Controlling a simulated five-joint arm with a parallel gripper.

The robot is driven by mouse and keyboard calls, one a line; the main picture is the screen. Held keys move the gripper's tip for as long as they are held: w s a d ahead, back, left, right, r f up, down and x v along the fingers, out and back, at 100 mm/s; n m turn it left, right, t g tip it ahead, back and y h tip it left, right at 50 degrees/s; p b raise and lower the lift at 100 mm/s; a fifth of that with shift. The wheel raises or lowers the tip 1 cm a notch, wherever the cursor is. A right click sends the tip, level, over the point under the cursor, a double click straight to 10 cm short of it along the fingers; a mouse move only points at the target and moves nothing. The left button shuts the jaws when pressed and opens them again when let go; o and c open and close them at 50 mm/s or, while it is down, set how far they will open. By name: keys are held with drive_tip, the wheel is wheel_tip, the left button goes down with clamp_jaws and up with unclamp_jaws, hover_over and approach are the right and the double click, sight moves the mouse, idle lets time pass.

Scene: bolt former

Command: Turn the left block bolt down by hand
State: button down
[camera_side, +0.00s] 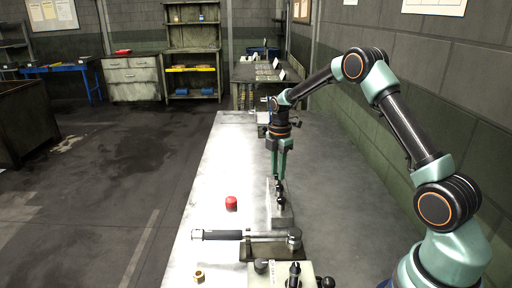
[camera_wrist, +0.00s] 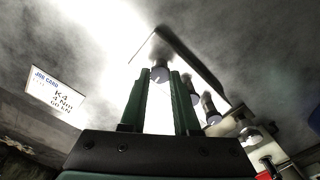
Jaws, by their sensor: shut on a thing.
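My gripper (camera_side: 279,176) points straight down over the metal block (camera_side: 281,214) on the bench. In the wrist view its two green fingers (camera_wrist: 161,88) stand on either side of a block bolt (camera_wrist: 160,71), the leftmost of a short row, and are shut on it. Two more dark bolts with light ends, a middle one (camera_wrist: 191,93) and a right one (camera_wrist: 210,108), stand to the right of the fingers. In the side view the far bolt is partly hidden by the fingertips, and a dark bolt (camera_side: 281,201) stands nearer the camera.
A torque wrench (camera_side: 222,235) lies across the bench in front of the block. A red cap (camera_side: 231,203) and a brass nut (camera_side: 199,277) stand to the left. A fixture with black knobs (camera_side: 294,271) is at the front. A job card (camera_wrist: 57,91) shows in the wrist view.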

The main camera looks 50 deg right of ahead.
drive_tip(key=shift+m, duration=0.4)
drive_tip(key=m, duration=1.2)
drive_tip(key=shift+r+m, duration=0.1)
drive_tip(key=shift+m, duration=0.3)
drive_tip(key=m, duration=1.2)
drive_tip(key=shift+d+m, duration=0.1)
drive_tip(key=shift+m, duration=0.3)
idle(0.3)
drive_tip(key=c, duration=0.6)
unclamp_jaws()
drive_tip(key=shift+c, duration=0.2)
